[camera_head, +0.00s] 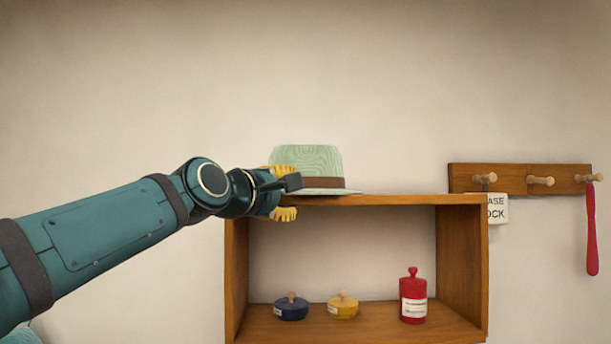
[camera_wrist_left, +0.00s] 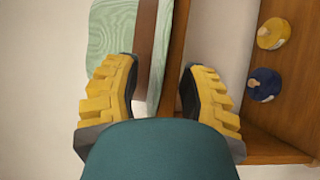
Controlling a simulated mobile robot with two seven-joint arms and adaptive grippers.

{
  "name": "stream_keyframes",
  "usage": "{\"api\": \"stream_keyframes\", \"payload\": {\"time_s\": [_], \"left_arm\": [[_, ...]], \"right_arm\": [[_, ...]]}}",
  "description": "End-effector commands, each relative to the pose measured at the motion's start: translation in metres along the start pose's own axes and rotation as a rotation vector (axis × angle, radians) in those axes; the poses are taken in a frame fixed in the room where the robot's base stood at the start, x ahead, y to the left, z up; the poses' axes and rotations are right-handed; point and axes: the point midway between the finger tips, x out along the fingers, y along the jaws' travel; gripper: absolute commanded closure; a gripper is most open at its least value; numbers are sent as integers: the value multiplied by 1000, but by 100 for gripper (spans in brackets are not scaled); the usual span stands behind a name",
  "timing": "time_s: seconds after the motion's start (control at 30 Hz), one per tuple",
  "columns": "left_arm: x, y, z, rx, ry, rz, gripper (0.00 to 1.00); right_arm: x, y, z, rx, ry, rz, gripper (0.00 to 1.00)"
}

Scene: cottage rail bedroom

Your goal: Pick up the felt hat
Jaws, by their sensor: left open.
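The pale green felt hat (camera_head: 306,158) with a brown band rests upright on top of a wooden shelf unit (camera_head: 400,200). My left gripper (camera_head: 287,192) is at the hat's left front, its yellow fingers open, one above the other. The upper finger overlaps the crown in view; the lower one shows below the shelf's top board. In the left wrist view, the hat (camera_wrist_left: 112,38) lies ahead of my open left gripper (camera_wrist_left: 158,80), its brim showing between the fingers. Whether a finger touches the hat cannot be told. My right gripper is out of view.
Inside the shelf stand a blue pot (camera_head: 291,308), a yellow pot (camera_head: 342,306) and a red bottle (camera_head: 413,298). A peg rail (camera_head: 510,180) to the right carries a white sign (camera_head: 497,209) and a red hanging item (camera_head: 592,235). The wall above the hat is clear.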

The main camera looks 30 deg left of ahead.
Motion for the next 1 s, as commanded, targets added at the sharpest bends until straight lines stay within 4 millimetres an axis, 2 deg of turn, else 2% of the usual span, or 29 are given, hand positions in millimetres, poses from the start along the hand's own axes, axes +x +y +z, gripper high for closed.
{"api": "stream_keyframes", "payload": {"time_s": [0.3, 0.37, 0.4, 0.43, 1.0], "left_arm": [[4, 0, 0, 0, 0, 1, 59], [4, 0, 0, 0, 0, 1, 80], [4, 0, 0, 0, 0, 0, 94], [4, 0, 0, 0, 0, 0, 100], [3, 2, 0, 0, 1, 2, 100]], "right_arm": [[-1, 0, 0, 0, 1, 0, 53], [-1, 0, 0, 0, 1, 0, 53], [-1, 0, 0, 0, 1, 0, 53], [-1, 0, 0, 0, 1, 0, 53], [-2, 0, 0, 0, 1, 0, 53]]}}
